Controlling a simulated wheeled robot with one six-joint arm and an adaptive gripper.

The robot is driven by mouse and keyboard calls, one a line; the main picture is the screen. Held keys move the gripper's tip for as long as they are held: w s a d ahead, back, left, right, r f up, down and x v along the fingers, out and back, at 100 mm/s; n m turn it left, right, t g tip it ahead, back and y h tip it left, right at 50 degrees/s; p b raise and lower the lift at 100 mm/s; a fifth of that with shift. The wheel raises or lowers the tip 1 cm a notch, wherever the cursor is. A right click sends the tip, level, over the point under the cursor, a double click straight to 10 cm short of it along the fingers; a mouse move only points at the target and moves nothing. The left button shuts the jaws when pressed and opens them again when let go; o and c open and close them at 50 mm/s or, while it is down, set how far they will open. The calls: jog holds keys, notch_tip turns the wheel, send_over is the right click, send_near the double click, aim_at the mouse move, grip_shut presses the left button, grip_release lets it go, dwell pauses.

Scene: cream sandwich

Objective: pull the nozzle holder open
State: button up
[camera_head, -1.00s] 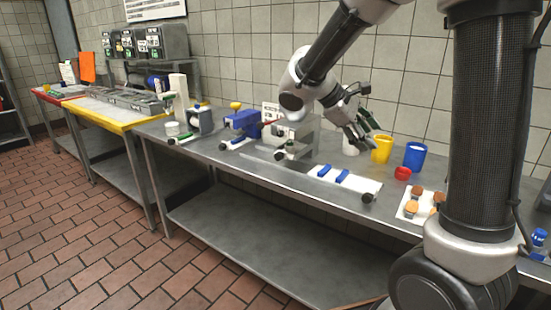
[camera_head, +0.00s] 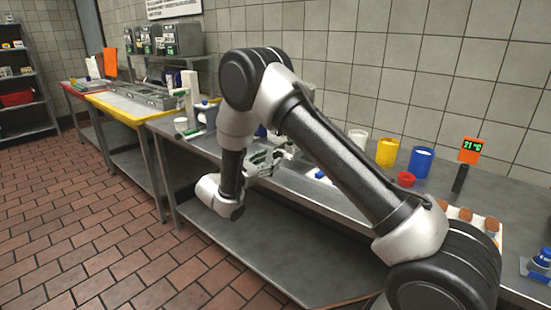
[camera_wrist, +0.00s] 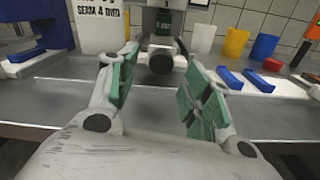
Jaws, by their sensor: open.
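In the wrist view a grey machine front carries a dark round knob (camera_wrist: 161,61) with a green part (camera_wrist: 163,27) above it. I cannot tell for sure which part is the nozzle holder. My gripper (camera_wrist: 160,62) is open, with one green-padded finger on each side of the knob in the picture. I see no contact, and the depth gap is unclear. In the head view my gripper (camera_head: 264,160) is at the table's front edge, and my arm hides most of the machine.
A steel table (camera_head: 300,187) runs along the tiled wall. White (camera_head: 357,138), yellow (camera_head: 387,152) and blue (camera_head: 420,162) cups and a red bowl (camera_head: 406,179) stand to the right. Blue pieces (camera_wrist: 244,79) lie right of the knob. A lettered white block (camera_wrist: 98,27) stands left.

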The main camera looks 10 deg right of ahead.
aim_at(275, 157)
jog(key=shift+x, duration=2.2)
